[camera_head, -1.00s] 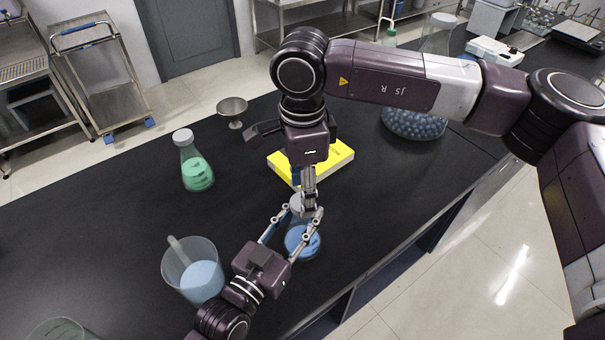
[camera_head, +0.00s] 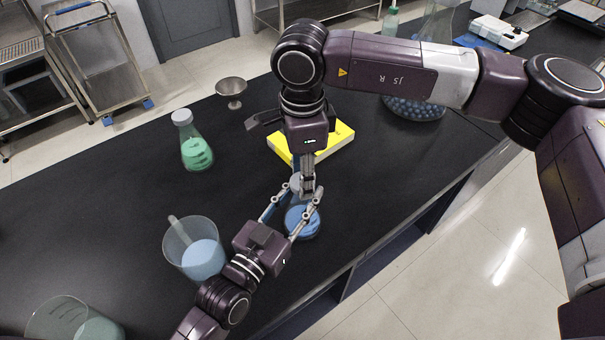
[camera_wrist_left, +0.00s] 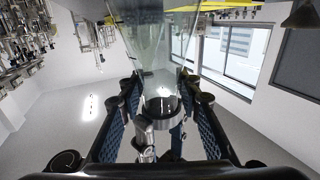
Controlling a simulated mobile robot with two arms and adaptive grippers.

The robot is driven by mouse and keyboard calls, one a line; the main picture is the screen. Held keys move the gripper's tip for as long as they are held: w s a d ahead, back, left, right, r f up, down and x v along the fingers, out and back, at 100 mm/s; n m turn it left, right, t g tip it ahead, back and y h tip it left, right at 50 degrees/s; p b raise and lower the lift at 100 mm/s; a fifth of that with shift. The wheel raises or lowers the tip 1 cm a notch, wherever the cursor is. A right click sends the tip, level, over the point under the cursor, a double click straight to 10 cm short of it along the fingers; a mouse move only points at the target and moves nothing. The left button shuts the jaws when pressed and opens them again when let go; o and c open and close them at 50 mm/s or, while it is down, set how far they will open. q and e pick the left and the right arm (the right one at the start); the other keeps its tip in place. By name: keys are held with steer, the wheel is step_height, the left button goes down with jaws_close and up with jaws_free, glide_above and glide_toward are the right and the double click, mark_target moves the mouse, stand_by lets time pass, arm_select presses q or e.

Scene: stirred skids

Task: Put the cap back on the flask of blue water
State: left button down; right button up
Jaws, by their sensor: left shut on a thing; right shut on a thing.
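The flask of blue water (camera_head: 301,224) stands on the black bench, below my two grippers in the head view. My left gripper (camera_head: 304,194) reaches in from the lower left and is shut on the flask's neck, one finger on each side. In the left wrist view the clear flask (camera_wrist_left: 155,45) shows between its fingers. My right gripper (camera_head: 307,183) points down from above, right at the flask's mouth, and is shut on the grey cap (camera_head: 296,182). Fingers partly hide the cap and neck, so I cannot tell whether the cap is seated or just above.
A yellow block (camera_head: 340,140) lies behind the right gripper. A capped flask of green liquid (camera_head: 195,153) stands to the left, near a metal bowl (camera_head: 231,88). A beaker of blue liquid (camera_head: 200,258) stands close left of my left arm. The bench's front edge is close on the right.

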arm_select(q)
steer(key=shift+s+f, duration=0.1)
steer(key=shift+f, duration=0.2)
arm_select(e)
steer(key=o, duration=1.4)
steer(key=shift+c, duration=0.2)
step_height(320, 180, up, 12)
arm_select(q)
steer(key=c, duration=1.8)
jaws_free()
steer(key=o, duration=0.5)
steer(key=shift+r, duration=0.15)
steer(key=v, duration=1.2)
